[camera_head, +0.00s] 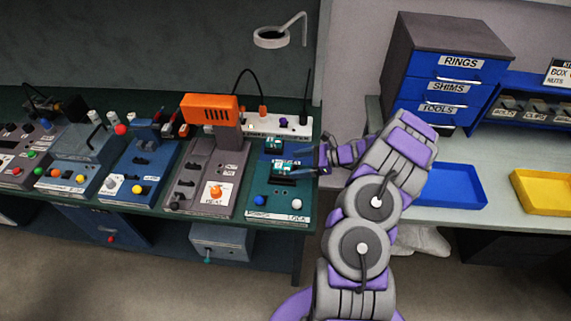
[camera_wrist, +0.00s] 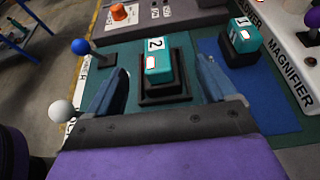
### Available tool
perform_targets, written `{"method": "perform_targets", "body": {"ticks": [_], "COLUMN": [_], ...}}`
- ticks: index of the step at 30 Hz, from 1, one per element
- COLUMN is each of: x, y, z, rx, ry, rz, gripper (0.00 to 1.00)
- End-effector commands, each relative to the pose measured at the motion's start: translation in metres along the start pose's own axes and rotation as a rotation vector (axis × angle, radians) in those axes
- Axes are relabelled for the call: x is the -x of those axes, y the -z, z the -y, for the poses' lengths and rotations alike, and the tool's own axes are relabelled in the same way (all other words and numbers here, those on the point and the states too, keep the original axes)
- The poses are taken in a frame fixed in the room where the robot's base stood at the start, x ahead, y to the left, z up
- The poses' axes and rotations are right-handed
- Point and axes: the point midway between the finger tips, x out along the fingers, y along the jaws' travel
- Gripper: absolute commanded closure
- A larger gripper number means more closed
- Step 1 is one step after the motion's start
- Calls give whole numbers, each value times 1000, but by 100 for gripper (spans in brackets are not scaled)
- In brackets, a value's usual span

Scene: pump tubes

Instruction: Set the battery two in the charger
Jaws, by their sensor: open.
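Battery two (camera_wrist: 158,66) is a teal block with a white label "2" and a lit red patch. It stands in a black holder (camera_wrist: 178,97) on the green panel; how deep it sits is unclear. It also shows in the head view (camera_head: 281,168). My gripper (camera_wrist: 166,85) is open, with one blue-grey finger on each side of the battery and gaps between. Battery one (camera_wrist: 243,36), also teal with a red patch, stands on a black base on a blue mat (camera_wrist: 252,95) to the right. No part is clearly labelled as the charger.
A blue knob (camera_wrist: 80,46) and a white knob (camera_wrist: 61,111) stand at the panel's left edge. A white magnifier base (camera_wrist: 285,55) lies to the right. A grey heat unit (camera_head: 207,172) is beside the panel. Blue and yellow (camera_head: 545,190) trays lie on the right table.

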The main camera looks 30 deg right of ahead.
Motion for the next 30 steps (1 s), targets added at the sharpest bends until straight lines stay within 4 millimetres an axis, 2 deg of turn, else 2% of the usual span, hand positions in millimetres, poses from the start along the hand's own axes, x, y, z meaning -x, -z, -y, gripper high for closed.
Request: {"method": "perform_targets", "body": {"ticks": [1,6,11,14,16,20,24,30], "x": [10,32,39,31,20,-4,-22,-31], "y": [-2,-2,-5,-26,-50,-106,-156,-206], "z": [0,-1,-3,-9,-20,-56,-103,-176], "rx": [-1,-1,9,60,124,284,463,718], "ry": [3,2,-8,-48,-99,-228,-371,-570], "rz": [0,-1,-2,-6,-13,-33,-63,-119], "gripper": [15,15,15,15,15,15,15,15]}}
